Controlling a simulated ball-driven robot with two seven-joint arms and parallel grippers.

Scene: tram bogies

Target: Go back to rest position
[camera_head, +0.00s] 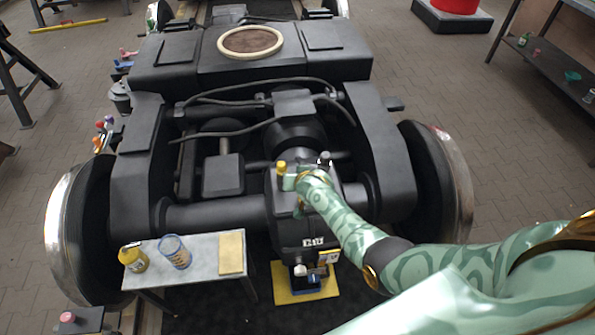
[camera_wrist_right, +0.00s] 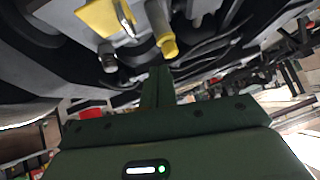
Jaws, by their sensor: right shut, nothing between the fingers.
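My right arm, pale green with darker patterns, reaches in from the right in the head view. Its gripper (camera_head: 291,182) is over the gearbox (camera_head: 300,228) in the middle of the bogie, close beside a yellow-capped fitting (camera_head: 281,168) and a grey-capped fitting (camera_head: 324,158). In the right wrist view, the gripper's dark green fingers (camera_wrist_right: 159,86) are together with nothing held. A yellow cap (camera_wrist_right: 168,46) shows just beyond the fingertips, and a grey cap (camera_wrist_right: 108,60) to their left. I cannot tell whether the fingers touch anything. My left gripper is in neither view.
The black bogie frame (camera_head: 170,56) and its wheels (camera_head: 448,185) surround the arm. A small grey table (camera_head: 205,255) at front left holds a yellow pot (camera_head: 133,257), a clear blue-rimmed cup (camera_head: 175,252) and a tan block (camera_head: 231,252).

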